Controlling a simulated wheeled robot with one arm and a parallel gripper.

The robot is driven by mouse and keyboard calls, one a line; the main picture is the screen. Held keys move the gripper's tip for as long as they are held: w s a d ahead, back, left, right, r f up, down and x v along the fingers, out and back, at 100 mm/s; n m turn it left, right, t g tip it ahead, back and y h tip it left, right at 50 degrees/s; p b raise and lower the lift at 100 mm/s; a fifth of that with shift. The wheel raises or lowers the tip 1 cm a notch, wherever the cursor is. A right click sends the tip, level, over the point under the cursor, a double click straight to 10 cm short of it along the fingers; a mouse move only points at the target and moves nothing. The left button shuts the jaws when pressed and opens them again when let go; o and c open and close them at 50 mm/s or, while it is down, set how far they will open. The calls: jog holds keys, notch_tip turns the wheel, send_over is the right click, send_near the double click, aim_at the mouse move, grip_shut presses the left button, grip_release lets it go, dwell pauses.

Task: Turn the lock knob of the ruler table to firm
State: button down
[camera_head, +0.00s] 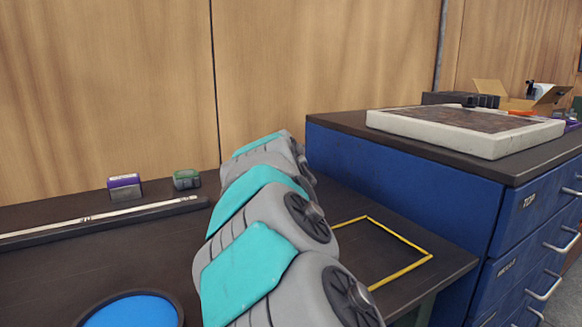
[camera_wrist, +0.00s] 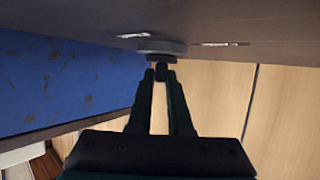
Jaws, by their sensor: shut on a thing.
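In the wrist view, which looks upside down, my gripper (camera_wrist: 160,76) has its two dark fingers close together. They are shut on a small dark knob (camera_wrist: 161,68) that meets a round grey base (camera_wrist: 160,46) against the dark tabletop (camera_wrist: 70,17). The knob's markings and turn position cannot be read. In the head view my arm covers the gripper and the knob. A long pale ruler-like strip (camera_head: 100,218) lies on a dark rail along the back left of the dark table (camera_head: 60,260).
A purple-and-white block (camera_head: 124,187) and a green-grey box (camera_head: 187,179) stand behind the strip. A blue disc (camera_head: 132,311) is at the front. A yellow square outline (camera_head: 402,272) lies right of my arm, beside the blue cabinet (camera_head: 400,185). The wood wall (camera_head: 110,90) closes the back.

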jog(key=c, duration=0.8)
grip_release()
jog(key=shift+c, duration=0.2)
jog(key=shift+s, duration=0.15)
jog(key=shift+b+v, duration=0.7)
jog(key=shift+v, duration=3.15)
